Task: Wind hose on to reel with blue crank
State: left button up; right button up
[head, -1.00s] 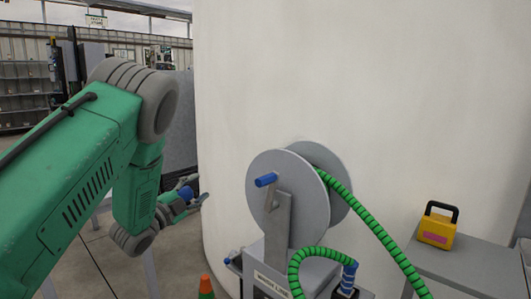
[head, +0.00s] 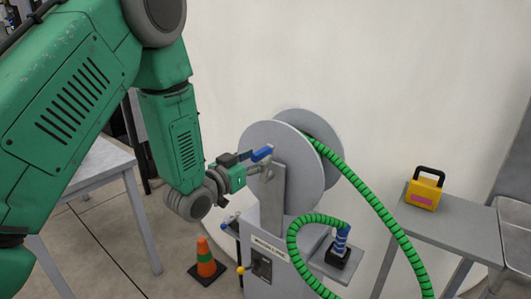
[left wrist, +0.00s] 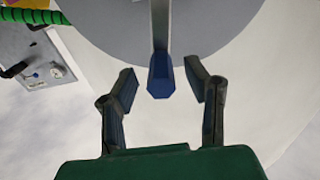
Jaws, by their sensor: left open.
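The grey reel (head: 292,190) stands on a grey pedestal in front of the big white tank. Its blue crank handle (head: 261,153) sticks out on the near side, toward the left. The green ribbed hose (head: 361,186) runs from the reel down to the right, and another stretch loops beside the pedestal. My left gripper (head: 262,165) is at the crank handle. In the left wrist view its open fingers (left wrist: 164,95) stand on either side of the blue handle (left wrist: 160,78), apart from it. My right gripper does not show.
A yellow box with a black handle (head: 425,190) sits on a grey table (head: 450,224) at right. An orange cone (head: 206,258) stands on the floor left of the pedestal. A pale table (head: 100,163) is at left. A blue-striped fitting (head: 340,243) sits on the pedestal's side shelf.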

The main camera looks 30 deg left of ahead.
aim_at(270, 151)
pick_arm(q)
jog(key=w, duration=0.2)
jog(key=w+d, duration=0.1)
jog(key=w, duration=0.1)
jog(key=shift+r, duration=0.1)
jog(key=shift+w+a, duration=0.3)
jog(key=shift+a, duration=0.1)
jog(key=shift+a+f, duration=0.2)
jog(key=shift+a, duration=0.1)
jog(key=shift+d, duration=0.15)
jog(key=c, duration=0.7)
jog(key=shift+d+r, duration=0.1)
jog(key=shift+d, duration=0.15)
grip_shut()
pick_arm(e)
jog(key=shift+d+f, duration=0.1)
pick_arm(q)
jog(key=shift+d, duration=0.1)
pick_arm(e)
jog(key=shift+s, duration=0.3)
